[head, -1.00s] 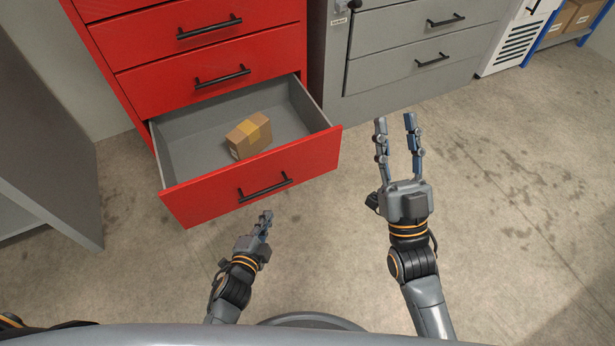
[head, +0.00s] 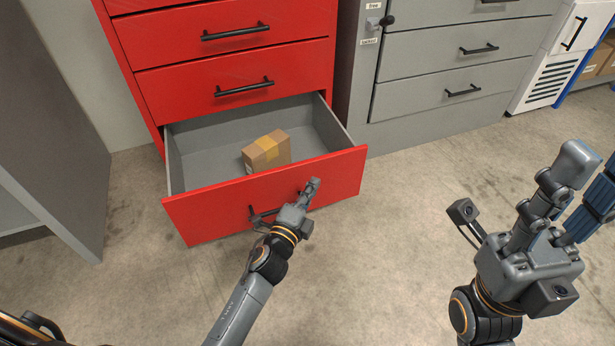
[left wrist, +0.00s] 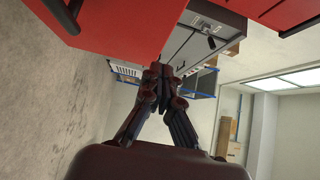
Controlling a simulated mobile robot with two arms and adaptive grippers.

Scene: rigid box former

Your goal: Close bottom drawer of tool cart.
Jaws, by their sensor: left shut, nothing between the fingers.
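The red tool cart (head: 232,64) stands at the upper left of the head view. Its bottom drawer (head: 182,220) is pulled out, with a grey inside and a black bar handle, which is partly hidden by my left gripper. A brown cardboard box with a yellow band (head: 266,152) lies in the drawer. My left gripper (head: 312,186) is shut and empty at the drawer's red front, over the handle; I cannot tell whether it touches. It also shows shut in the left wrist view (left wrist: 160,68). My right gripper (head: 588,178) is open and empty at the right, apart from the cart.
A grey drawer cabinet (head: 440,85) stands right of the cart. A grey panel (head: 55,120) stands at the left. A white vented unit (head: 545,75) and a blue shelf (head: 590,70) are at the upper right. The concrete floor (head: 400,220) before the cabinets is clear.

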